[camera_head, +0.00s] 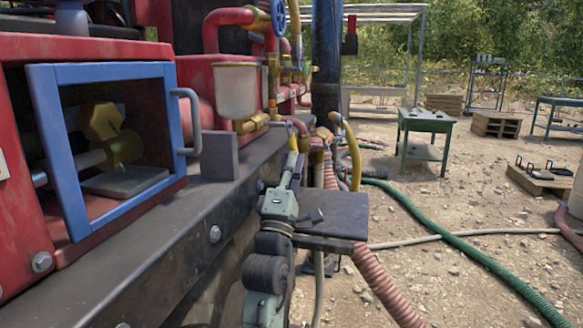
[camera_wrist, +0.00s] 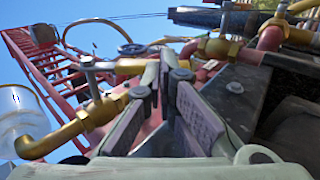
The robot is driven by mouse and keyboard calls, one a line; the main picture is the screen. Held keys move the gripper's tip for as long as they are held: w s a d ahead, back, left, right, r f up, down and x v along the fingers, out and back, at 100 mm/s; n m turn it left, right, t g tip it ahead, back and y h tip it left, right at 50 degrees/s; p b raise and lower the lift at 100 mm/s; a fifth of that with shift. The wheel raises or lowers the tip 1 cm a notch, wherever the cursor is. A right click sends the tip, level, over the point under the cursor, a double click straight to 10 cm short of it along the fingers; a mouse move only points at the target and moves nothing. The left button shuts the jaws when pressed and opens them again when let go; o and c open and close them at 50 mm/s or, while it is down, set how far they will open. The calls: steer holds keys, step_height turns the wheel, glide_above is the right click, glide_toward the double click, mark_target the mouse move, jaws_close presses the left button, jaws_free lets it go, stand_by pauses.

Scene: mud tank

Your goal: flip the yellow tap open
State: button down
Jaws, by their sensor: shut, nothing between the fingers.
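A yellow-brass tap (camera_head: 251,123) sits below a whitish pot on the red machine. In the wrist view my gripper (camera_wrist: 154,78) is shut and empty, with the fingers apart from the valve body. The tap's handle is not clear in the head view, and I cannot tell its setting.
The whitish pot (camera_head: 238,90) hangs over the dark machine ledge (camera_head: 150,240). A blue-framed door (camera_head: 110,68) is at left. More brass fittings (camera_wrist: 217,47) and a red pipe (camera_wrist: 271,38) lie right of my fingers. A yellow curved pipe (camera_head: 353,155) stands right of my gripper.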

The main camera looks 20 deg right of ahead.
mark_target(297, 150)
steer(key=shift+w+d, duration=0.1)
steer(key=shift+w, duration=0.05)
steer(key=shift+f+b+x, duration=0.15)
steer(key=shift+b+x, duration=0.25)
steer(key=shift+x, duration=0.55)
steer(key=shift+f+b+x, duration=0.15)
steer(key=shift+b+x, duration=0.2)
steer(key=shift+x, duration=1.45)
steer(key=shift+p+x, duration=0.5)
steer(key=shift+x, duration=0.75)
steer(key=shift+r, duration=0.2)
steer(key=v, duration=1.2)
steer(key=shift+f, duration=0.2)
